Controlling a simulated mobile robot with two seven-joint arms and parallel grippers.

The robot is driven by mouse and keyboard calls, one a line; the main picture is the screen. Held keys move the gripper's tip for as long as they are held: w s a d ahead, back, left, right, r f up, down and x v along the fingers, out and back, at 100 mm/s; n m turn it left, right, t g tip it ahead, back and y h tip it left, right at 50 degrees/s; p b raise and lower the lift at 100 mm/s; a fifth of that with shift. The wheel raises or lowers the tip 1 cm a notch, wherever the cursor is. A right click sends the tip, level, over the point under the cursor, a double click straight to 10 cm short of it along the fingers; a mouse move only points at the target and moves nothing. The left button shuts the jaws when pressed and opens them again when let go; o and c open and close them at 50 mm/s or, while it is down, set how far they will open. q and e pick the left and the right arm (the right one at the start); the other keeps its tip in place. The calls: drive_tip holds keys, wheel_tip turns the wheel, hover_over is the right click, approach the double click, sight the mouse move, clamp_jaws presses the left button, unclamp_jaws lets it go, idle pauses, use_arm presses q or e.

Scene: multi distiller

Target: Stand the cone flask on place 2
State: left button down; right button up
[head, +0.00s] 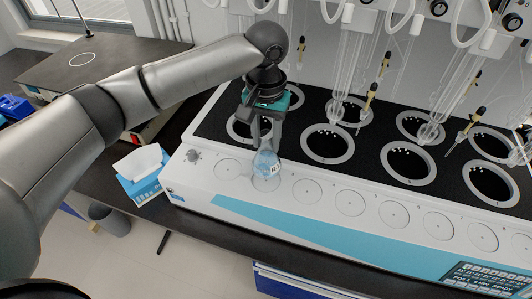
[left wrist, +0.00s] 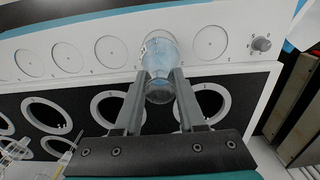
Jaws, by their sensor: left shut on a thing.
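The cone flask (head: 267,172) is clear glass with a small label and shows pale blue inside. My left gripper (head: 265,143) is shut on its upper part and holds it upright. In the head view the flask is at the second round place from the knob end of the white front ledge (head: 330,222) and hides most of that place. In the left wrist view the flask (left wrist: 160,55) sits between the two fingers (left wrist: 160,88), with a bare place on each side. I cannot tell whether its base touches the ledge. My right gripper is out of view.
A bare round place (head: 229,168) and a knob (head: 194,156) lie left of the flask; several bare places run to the right. Behind are black wells with light rings (head: 327,144) and hanging glass tubes (head: 345,75). A tissue box (head: 141,178) stands at left.

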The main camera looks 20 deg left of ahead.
sight(266, 155)
use_arm(q)
wheel_tip(266, 155, down, 5)
drive_tip(key=shift+r, duration=0.1)
idle(0.3)
drive_tip(key=shift+c, duration=2.4)
unclamp_jaws()
wheel_tip(266, 155, up, 12)
